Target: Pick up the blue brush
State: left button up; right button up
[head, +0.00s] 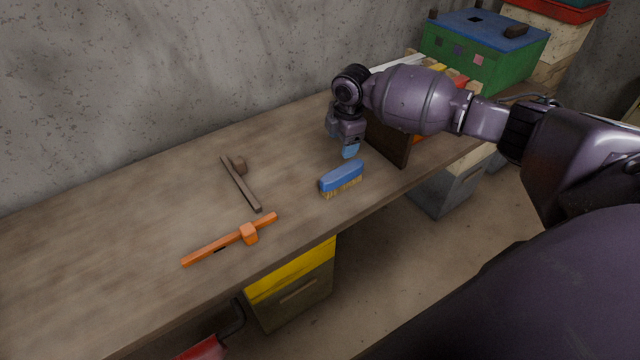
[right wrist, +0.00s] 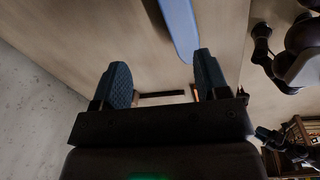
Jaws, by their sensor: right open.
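The blue brush (head: 342,177) lies on the wooden workbench, with its blue back up and tan bristles down. It is near the bench's front edge. My right gripper (head: 349,147) is just behind the brush in the head view, apart from it and pointing down. In the right wrist view its two dark blue fingers (right wrist: 162,82) are spread with nothing between them. The brush's blue back (right wrist: 181,28) shows beyond the fingertips there, nearer the right finger; part of it is cut off by the top edge. I cannot make out my left gripper.
An orange beam piece (head: 230,239) and a dark brown one (head: 240,183) lie left of the brush. A dark wooden panel (head: 387,140) stands close right of my gripper. A green box with a blue lid (head: 484,50) stands farther right. The bench's left side is clear.

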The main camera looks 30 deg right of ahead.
aim_at(343, 170)
jog(key=shift+s+a+n+g, duration=0.35)
jog(key=shift+s+n+g, duration=0.15)
jog(key=shift+s, duration=0.15)
jog(key=shift+s+d+n, duration=0.1)
jog(key=shift+s+n, duration=0.15)
jog(key=shift+n, duration=0.05)
jog(key=shift+d+f, duration=0.15)
jog(key=shift+d, duration=0.15)
jog(key=shift+s+d+f+n, duration=0.1)
jog(key=shift+d+f+n, duration=0.05)
jog(key=shift+f+n, duration=0.15)
jog(key=shift+f, duration=0.3)
notch_tip(343, 170, down, 4)
jog(key=shift+r+b, duration=0.2)
jog(key=shift+b, duration=0.2)
jog(key=shift+a+f, duration=0.2)
jog(key=shift+f, duration=0.3)
jog(key=f, duration=0.3)
jog(key=f+b, duration=0.1)
jog(key=shift+w+a+f, duration=0.2)
jog(key=shift+a+f, duration=0.05)
jog(key=shift+f, duration=0.25)
jog(key=c, duration=1.1)
pick_arm(q)
jog(key=shift+w+f, duration=0.25)
jog(key=shift+f, duration=0.3)
